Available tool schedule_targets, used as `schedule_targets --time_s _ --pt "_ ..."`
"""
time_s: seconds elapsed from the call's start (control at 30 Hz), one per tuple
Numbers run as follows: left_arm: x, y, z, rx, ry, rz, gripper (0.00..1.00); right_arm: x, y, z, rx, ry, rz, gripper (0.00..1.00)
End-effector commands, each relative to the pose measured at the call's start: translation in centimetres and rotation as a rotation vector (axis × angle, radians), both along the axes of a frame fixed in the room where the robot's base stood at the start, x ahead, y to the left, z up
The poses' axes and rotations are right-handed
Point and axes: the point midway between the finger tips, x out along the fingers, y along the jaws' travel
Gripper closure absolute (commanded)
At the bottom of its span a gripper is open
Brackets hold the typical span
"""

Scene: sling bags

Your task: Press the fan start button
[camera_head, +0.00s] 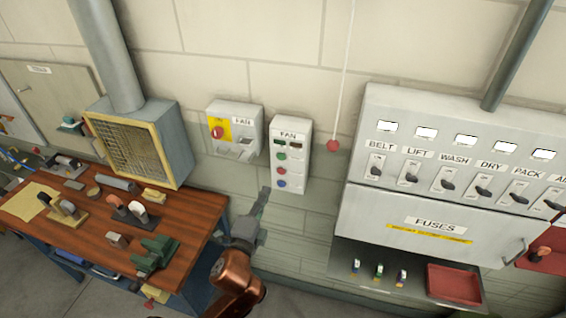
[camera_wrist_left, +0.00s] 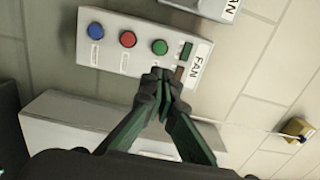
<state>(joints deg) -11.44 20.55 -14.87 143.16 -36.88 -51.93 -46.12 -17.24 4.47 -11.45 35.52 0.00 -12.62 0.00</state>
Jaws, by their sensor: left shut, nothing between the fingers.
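A white FAN box (camera_head: 305,160) with green, red and blue buttons is on the wall in the middle of the head view. Its green button (camera_head: 282,156) is the top one, above the red button (camera_head: 282,170) and blue button (camera_head: 281,184). In the wrist view the box lies turned, with the green button (camera_wrist_left: 160,47) nearest the FAN label. My left gripper (camera_head: 264,192) is shut and empty, at the lower left of the box. In the wrist view its fingertips (camera_wrist_left: 161,73) appear just below the green button; contact cannot be told. My right gripper is out of view.
A red ball on a cord (camera_head: 333,146) hangs to the right. A large switch cabinet (camera_head: 400,225) is at the right and a cluttered wooden workbench (camera_head: 190,215) at the left.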

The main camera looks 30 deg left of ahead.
Motion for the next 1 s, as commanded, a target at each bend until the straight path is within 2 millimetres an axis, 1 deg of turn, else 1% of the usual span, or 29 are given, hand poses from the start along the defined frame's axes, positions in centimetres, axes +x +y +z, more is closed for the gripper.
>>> schedule_targets --time_s 0.3,0.37,0.47,0.57,0.9,1.0 --pt "0.1 0.0 0.0 0.0 -0.001 0.0 1.0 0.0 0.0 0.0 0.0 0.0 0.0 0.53" --pt "0.4 0.1 0.0 0.0 -0.001 0.0 1.0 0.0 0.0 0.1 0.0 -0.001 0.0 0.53" --pt "1.4 0.3 0.1 0.002 -0.003 -0.001 1.0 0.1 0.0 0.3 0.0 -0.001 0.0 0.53" --pt "3.0 0.7 0.2 0.001 -0.002 0.0 1.0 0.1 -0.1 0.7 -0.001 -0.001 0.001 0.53" --pt "9.8 2.3 0.2 0.0 0.0 0.0 1.0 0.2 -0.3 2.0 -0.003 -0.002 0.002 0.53" --pt "11.4 2.7 0.2 -0.001 0.0 0.0 1.0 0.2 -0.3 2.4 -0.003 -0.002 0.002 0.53"
